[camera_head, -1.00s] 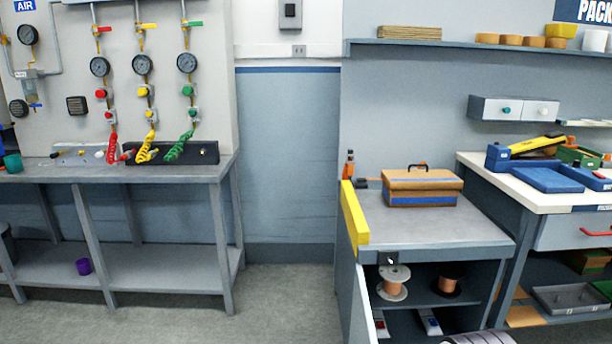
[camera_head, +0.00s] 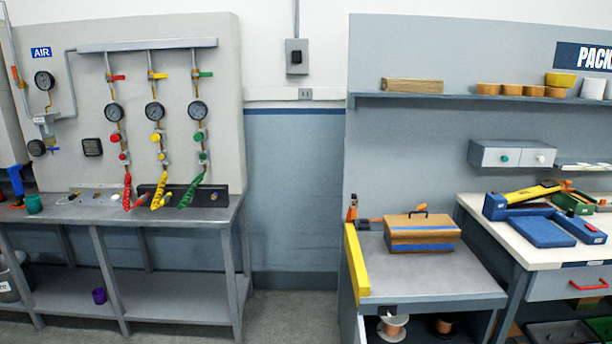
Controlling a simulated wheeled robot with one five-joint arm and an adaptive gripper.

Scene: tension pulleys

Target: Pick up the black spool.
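The black spool (camera_head: 444,327), dark with copper-coloured wire, stands in the open cabinet under the grey worktop at the lower right. Only its upper part shows, as the picture's bottom edge cuts it off. A white spool (camera_head: 393,327) with copper-coloured wire stands to its left, apart from it. My gripper is not in view.
The worktop (camera_head: 450,283) over the spools carries a brown box (camera_head: 420,232) with blue stripes. A yellow bar (camera_head: 355,260) runs along its left edge. A white-topped bench (camera_head: 470,200) is to the right, a grey bench (camera_head: 190,215) to the left. Floor shows between.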

